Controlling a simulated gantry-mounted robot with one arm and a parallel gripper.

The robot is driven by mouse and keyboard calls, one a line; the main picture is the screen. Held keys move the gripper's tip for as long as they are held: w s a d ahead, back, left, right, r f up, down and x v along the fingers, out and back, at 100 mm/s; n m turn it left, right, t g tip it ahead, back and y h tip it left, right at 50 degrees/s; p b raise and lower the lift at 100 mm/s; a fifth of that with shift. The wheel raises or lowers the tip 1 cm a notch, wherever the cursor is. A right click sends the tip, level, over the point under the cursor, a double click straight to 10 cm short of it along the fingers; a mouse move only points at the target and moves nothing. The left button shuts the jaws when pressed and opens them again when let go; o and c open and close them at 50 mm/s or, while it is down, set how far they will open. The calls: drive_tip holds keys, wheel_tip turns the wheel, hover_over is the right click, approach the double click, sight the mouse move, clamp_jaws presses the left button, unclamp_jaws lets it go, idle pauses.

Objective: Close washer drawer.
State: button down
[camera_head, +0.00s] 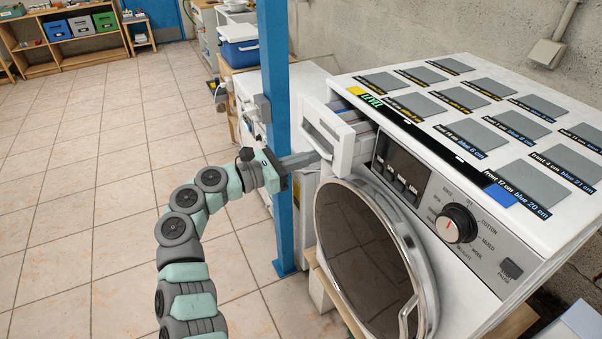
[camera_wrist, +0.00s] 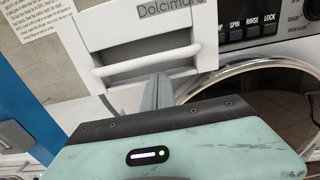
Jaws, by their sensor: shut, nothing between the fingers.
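The washer (camera_head: 445,215) is white and stands at the right in the head view. Its detergent drawer (camera_head: 338,138) is at the top left of the front and is pulled out, with its inner compartments showing behind the front. In the wrist view the drawer front (camera_wrist: 145,45) with its handle bar fills the top middle. My gripper (camera_head: 318,156) is shut and empty, with its tips at the lower part of the drawer front. In the wrist view the fingers (camera_wrist: 157,92) point at the area just below the handle bar. I cannot tell whether they touch.
A blue post (camera_head: 277,100) stands close behind my gripper. The control knob (camera_head: 456,223) is right of the drawer. The tiled floor (camera_head: 70,200) at the left is clear.

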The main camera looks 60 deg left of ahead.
drive_tip(key=shift+w+b, duration=0.75)
drive_tip(key=shift+w, duration=1.6)
